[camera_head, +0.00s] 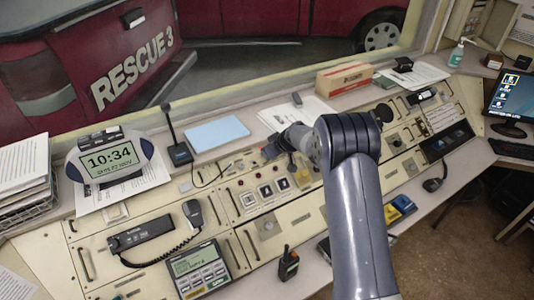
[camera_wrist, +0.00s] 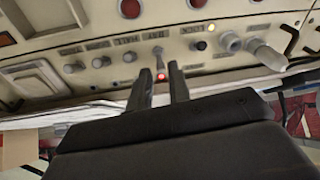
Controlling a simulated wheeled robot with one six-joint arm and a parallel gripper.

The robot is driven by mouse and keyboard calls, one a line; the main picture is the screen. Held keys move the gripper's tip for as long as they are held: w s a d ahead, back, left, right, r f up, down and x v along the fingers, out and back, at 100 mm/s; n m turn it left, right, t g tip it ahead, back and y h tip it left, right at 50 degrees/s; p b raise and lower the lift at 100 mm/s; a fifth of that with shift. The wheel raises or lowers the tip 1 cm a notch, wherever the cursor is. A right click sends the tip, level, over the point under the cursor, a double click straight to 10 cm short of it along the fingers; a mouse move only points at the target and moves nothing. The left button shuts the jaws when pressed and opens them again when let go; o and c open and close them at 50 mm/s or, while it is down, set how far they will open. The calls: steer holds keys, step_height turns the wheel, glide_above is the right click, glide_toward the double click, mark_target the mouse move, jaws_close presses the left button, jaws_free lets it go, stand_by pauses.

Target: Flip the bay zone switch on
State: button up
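The sloped console panel shows upside down in the wrist view, with a row of small switches and knobs under partly legible labels. One grey toggle switch (camera_wrist: 158,54) stands beside a label that seems to read BAY. A lit red lamp (camera_wrist: 161,76) shows close to it, between my fingers. My gripper (camera_wrist: 160,70) has its two black fingers a little apart with nothing held between them, the tips pointing at this toggle. I cannot tell whether they touch it. In the head view my gripper (camera_head: 274,148) is over the console's rear edge; my arm hides part of the panel.
A lit yellow lamp (camera_wrist: 201,45) and a larger grey lever (camera_wrist: 266,55) are right of the toggle in the wrist view. In the head view, a desk microphone (camera_head: 180,152), blue folder (camera_head: 218,133), papers (camera_head: 285,114) and cardboard box (camera_head: 344,79) line the rear ledge.

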steer(key=v, duration=0.9)
steer(key=shift+b, duration=0.35)
steer(key=shift+f, duration=0.1)
steer(key=shift+p+x, duration=0.55)
steer(key=shift+x, duration=4.8)
steer(key=shift+s+f+t+y, duration=0.1)
steer(key=shift+t+y, duration=0.2)
steer(key=shift+t, duration=0.1)
steer(key=shift+s+d+f+t+y+b, duration=0.2)
steer(key=shift+t+y+b, duration=0.25)
steer(key=shift+b, duration=0.2)
steer(key=shift+s+f+t+b, duration=0.1)
steer(key=shift+t+b, duration=0.25)
steer(key=shift+b, duration=0.05)
